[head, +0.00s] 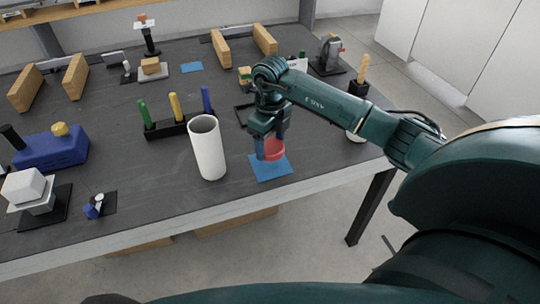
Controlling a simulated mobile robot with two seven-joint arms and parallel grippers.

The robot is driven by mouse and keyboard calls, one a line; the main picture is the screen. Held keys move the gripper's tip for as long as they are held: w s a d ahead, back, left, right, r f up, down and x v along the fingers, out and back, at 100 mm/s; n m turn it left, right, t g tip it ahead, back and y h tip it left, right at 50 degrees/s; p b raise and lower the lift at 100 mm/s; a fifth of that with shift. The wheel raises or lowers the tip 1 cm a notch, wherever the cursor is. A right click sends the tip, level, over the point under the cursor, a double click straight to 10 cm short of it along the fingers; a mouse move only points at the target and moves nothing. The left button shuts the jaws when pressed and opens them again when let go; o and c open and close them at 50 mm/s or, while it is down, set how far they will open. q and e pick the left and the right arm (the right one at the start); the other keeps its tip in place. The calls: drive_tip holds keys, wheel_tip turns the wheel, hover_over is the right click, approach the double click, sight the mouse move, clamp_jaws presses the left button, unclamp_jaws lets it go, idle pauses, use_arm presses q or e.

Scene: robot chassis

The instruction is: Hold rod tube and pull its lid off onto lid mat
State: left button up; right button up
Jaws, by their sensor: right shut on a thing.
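The rod tube (208,150) is a white cylinder standing upright on the dark table, with its top open. The lid (273,150) is red and round. My right gripper (270,148) points down and is shut on the lid, over the blue lid mat (272,168). The lid is at or just above the mat; I cannot tell whether it touches. The mat lies to the right of the tube, near the table's front edge. My left gripper is not in view.
A black rack with green, yellow and blue rods (176,124) stands behind the tube. A blue box with a yellow knob (50,150) is at the left. A white block on a dark base (30,188) is at the front left. Wooden blocks (220,48) stand farther back.

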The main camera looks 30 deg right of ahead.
sight(270, 164)
wheel_tip(270, 164, down, 5)
drive_tip(key=shift+r, duration=0.15)
drive_tip(key=shift+f, duration=0.25)
drive_tip(key=o, duration=1.1)
drive_tip(key=shift+r, duration=0.15)
